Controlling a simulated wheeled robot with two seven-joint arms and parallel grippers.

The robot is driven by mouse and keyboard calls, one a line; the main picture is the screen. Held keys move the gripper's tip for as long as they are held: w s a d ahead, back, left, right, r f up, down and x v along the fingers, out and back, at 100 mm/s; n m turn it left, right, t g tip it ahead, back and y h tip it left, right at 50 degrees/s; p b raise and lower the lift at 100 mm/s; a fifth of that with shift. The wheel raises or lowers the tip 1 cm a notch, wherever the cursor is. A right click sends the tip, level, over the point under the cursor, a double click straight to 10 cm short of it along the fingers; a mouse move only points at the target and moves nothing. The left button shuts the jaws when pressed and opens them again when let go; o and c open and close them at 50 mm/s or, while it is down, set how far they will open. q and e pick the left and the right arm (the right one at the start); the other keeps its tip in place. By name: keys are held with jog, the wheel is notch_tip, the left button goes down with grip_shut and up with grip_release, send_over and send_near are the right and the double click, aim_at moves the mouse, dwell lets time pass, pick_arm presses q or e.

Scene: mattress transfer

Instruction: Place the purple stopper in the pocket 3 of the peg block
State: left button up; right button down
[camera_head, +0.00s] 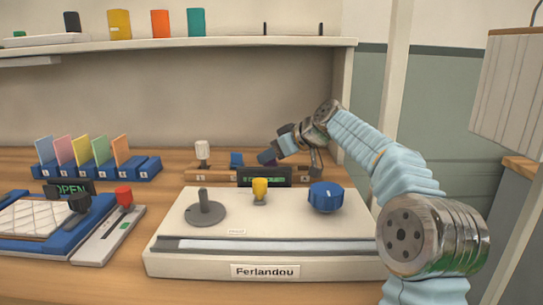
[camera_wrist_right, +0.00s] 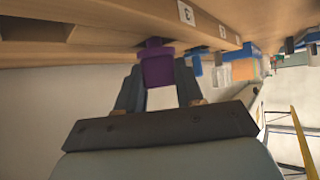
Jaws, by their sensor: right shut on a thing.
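The purple stopper (camera_wrist_right: 158,70) is between the fingers of my right gripper (camera_wrist_right: 160,88), which is shut on it. In the wrist view the stopper's narrower end meets or overlaps the wooden peg block (camera_wrist_right: 120,52), near the label "3"; whether it sits inside a pocket cannot be told. In the head view my right gripper (camera_head: 290,155) is low over the right part of the peg block (camera_head: 222,173), behind the cream machine. The stopper is mostly hidden there. A white peg (camera_head: 202,150) stands in the block's left part. My left gripper is not in view.
The cream machine (camera_head: 200,245), with a grey post, yellow knob and blue dial (camera_head: 326,197), stands in front of the block. A blue card rack (camera_head: 140,170) is at the left. A shelf (camera_head: 180,43) runs above. A red-knobbed slider (camera_head: 110,235) is front left.

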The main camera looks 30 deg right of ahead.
jog(key=shift+f, duration=0.15)
jog(key=c, duration=0.7)
grip_release()
jog(key=shift+s+d+r, duration=0.1)
jog(key=shift+s+r, duration=0.05)
jog(key=shift+r, duration=0.2)
jog(key=v, duration=0.7)
